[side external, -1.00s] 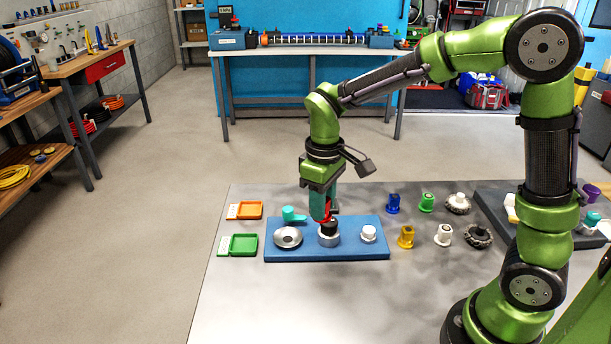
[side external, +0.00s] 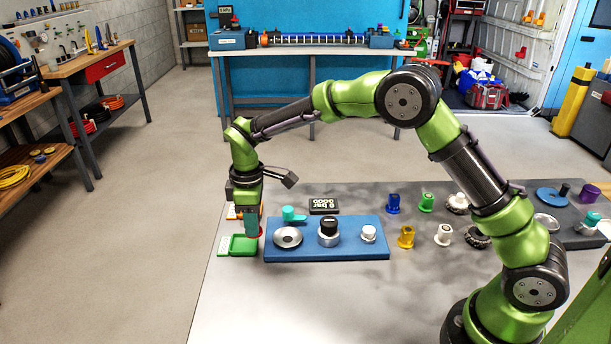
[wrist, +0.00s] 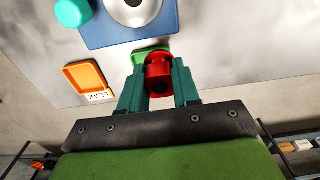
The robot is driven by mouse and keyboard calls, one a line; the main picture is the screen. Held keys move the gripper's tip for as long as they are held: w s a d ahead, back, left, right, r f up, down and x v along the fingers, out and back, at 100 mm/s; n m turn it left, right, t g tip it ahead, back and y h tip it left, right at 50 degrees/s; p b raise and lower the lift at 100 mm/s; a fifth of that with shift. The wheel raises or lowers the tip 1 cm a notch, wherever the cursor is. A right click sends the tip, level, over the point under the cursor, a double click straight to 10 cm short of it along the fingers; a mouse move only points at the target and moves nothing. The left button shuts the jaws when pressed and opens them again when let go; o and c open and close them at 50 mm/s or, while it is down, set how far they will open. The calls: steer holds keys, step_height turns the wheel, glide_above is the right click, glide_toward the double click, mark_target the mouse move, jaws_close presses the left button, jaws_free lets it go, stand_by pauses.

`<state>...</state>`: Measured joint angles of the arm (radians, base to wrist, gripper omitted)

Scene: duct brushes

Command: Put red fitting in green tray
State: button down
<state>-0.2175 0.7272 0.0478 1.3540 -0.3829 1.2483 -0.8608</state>
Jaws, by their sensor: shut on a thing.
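My gripper (wrist: 159,88) is shut on the red fitting (wrist: 158,72), which sits between the two teal fingers in the wrist view. In the side view my gripper (side external: 252,232) hangs over the right part of the green tray (side external: 243,245), and only a sliver of red shows by the fingertips. The green tray also shows behind the fitting in the wrist view (wrist: 150,55), mostly hidden by it. I cannot tell whether the fitting touches the tray.
An orange tray (wrist: 88,78) with a label lies beside the green one. A blue board (side external: 325,252) with several round fittings stands to the right. More coloured fittings, such as a yellow one (side external: 406,238), stand further right. The table's front middle is clear.

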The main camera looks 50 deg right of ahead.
steer(key=shift+w+a+f, duration=0.1)
steer(key=shift+w+a, duration=0.15)
steer(key=shift+w, duration=0.6)
steer(key=shift+w+a+f, duration=0.1)
steer(key=shift+w+a, duration=0.1)
steer(key=shift+w, duration=0.65)
steer(key=shift+f, duration=1.7)
steer(key=shift+f, duration=0.1)
steer(key=shift+f, duration=0.5)
steer(key=c, duration=0.8)
jaws_free()
steer(key=shift+r, duration=0.1)
